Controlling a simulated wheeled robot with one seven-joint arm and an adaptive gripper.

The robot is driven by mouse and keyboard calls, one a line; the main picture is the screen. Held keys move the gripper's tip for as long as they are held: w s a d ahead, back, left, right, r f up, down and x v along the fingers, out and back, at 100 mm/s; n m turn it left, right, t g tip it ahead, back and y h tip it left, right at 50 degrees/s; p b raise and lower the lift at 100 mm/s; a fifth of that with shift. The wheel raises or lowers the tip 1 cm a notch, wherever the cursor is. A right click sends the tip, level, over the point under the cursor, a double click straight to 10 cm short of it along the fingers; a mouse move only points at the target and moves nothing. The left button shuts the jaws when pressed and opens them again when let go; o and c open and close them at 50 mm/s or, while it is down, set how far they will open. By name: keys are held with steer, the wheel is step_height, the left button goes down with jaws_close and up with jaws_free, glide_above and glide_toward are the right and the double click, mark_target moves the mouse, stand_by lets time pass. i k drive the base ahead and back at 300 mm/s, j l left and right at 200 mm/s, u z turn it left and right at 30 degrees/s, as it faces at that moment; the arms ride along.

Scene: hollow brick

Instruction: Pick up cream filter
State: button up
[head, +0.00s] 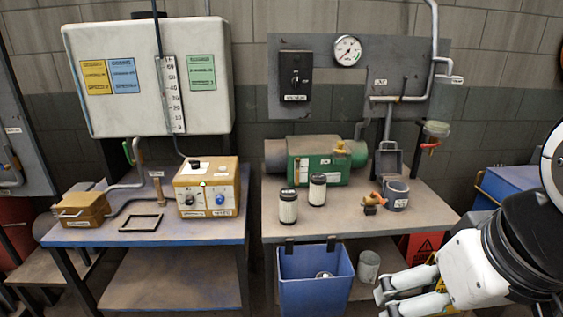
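Two short, pale cylindrical filters with dark caps stand upright on the right-hand bench. The front left filter (288,209) looks cream, and the second filter (317,192) stands just behind it to the right. They are close together but apart, and both look much alike in colour. My gripper (386,302) is at the lower right, in front of the bench and well to the right of the filters. Its two pale fingers point left with a gap between them. I see nothing held, though the lower finger is partly cut off by the frame edge.
A green pump (320,160) lies behind the filters. A grey cup (396,194) and a brass valve with an orange handle (373,202) stand to their right. A blue bin (315,281) hangs at the bench (340,225) front. A second bench with a tan control box (207,188) is at left.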

mark_target(287, 196)
steer(key=i+j, duration=0.1)
steer(key=i, duration=0.45)
steer(key=i+j, duration=0.1)
steer(key=i, duration=0.4)
steer(key=u, duration=0.05)
